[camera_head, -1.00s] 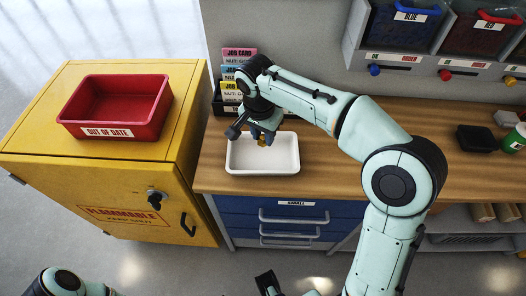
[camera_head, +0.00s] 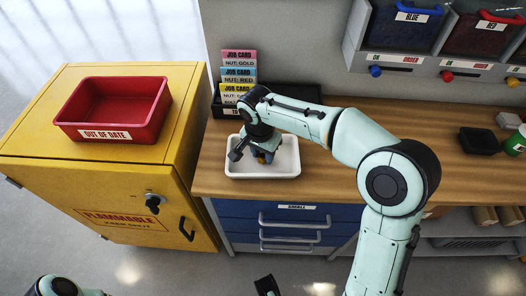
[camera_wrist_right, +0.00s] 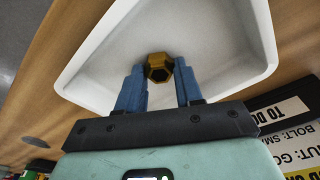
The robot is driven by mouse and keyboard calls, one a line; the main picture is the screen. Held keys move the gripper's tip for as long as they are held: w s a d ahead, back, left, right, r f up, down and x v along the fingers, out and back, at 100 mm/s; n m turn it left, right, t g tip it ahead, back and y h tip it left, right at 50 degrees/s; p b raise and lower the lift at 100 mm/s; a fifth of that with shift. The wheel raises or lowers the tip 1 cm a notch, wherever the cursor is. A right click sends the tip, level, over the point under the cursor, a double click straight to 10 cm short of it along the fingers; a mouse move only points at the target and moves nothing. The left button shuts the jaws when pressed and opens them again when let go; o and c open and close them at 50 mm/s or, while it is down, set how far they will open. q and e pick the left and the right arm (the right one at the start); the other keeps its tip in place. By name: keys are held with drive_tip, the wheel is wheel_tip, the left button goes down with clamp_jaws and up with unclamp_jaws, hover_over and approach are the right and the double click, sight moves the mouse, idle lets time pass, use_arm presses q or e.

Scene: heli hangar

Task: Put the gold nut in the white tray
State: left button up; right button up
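The white tray (camera_head: 290,170) stands on the wooden bench, near its left end. My right gripper (camera_head: 263,157) points down into the tray. In the right wrist view, the gold nut (camera_wrist_right: 158,68) sits between the blue fingertips of the right gripper (camera_wrist_right: 160,73), which appear to touch it on both sides. The nut is over or at the tray floor; whether it touches the floor is hard to tell. The tray's white walls (camera_wrist_right: 235,30) surround it in that view.
A job card rack (camera_head: 238,75) stands behind the tray. A yellow cabinet (camera_head: 120,185) with a red bin (camera_head: 115,110) is at the left. Blue and red part bins (camera_head: 405,28) hang at the upper right.

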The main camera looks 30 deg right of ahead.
sight(260, 160)
drive_tip(key=shift+o, duration=1.3)
drive_tip(key=shift+r, duration=0.25)
wheel_tip(260, 160, up, 12)
drive_tip(key=a+p, duration=0.1)
drive_tip(key=p, duration=0.1)
drive_tip(key=shift+s+a, duration=0.15)
drive_tip(key=shift+s, duration=0.25)
drive_tip(key=shift+f, duration=0.15)
